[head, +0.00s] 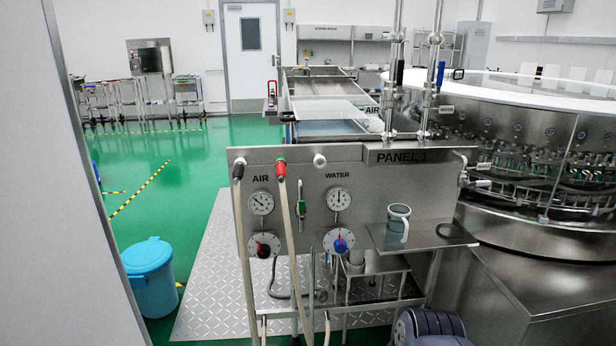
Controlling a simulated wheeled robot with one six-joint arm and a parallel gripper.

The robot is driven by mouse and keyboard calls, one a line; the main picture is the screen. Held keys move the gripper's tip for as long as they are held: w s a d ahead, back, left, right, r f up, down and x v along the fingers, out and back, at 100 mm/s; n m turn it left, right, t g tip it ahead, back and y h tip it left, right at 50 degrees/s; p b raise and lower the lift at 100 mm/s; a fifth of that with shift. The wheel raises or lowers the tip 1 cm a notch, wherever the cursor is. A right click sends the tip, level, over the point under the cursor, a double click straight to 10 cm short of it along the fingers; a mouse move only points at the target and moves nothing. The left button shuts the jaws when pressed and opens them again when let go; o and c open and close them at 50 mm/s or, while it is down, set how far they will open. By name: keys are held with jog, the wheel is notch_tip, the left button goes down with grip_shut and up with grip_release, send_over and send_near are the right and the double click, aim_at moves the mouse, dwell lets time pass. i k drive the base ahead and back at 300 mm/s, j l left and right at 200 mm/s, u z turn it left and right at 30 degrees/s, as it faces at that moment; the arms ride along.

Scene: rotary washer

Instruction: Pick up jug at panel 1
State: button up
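The jug (397,217) is a small, translucent grey-green vessel with a pale handle on its front right side. It stands upright on a small metal shelf (425,237) that juts from the lower right of panel 1 (310,180). Panel 1 is a steel board with its name at the top right, AIR and WATER gauges, and red and blue knobs. My gripper is not in view. Nothing is seen touching the jug apart from the shelf.
A dark ring (453,231) lies right of the jug. Two hoses (290,240) hang down the panel's front. The large rotary washer (540,150) stands at right. A blue lidded bin (150,278) is at lower left, beside a metal floor plate (205,290). Green floor is open behind.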

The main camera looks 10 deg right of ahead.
aim_at(400, 227)
jog(key=i+l, duration=0.15)
jog(key=l, duration=0.2)
jog(key=i+l, duration=0.15)
jog(key=l, duration=0.2)
jog(key=i+l, duration=0.15)
jog(key=l, duration=0.2)
jog(key=i+l, duration=0.15)
jog(key=l, duration=0.2)
jog(key=i+l, duration=0.15)
jog(key=l, duration=0.2)
jog(key=i+l, duration=0.15)
jog(key=l, duration=0.2)
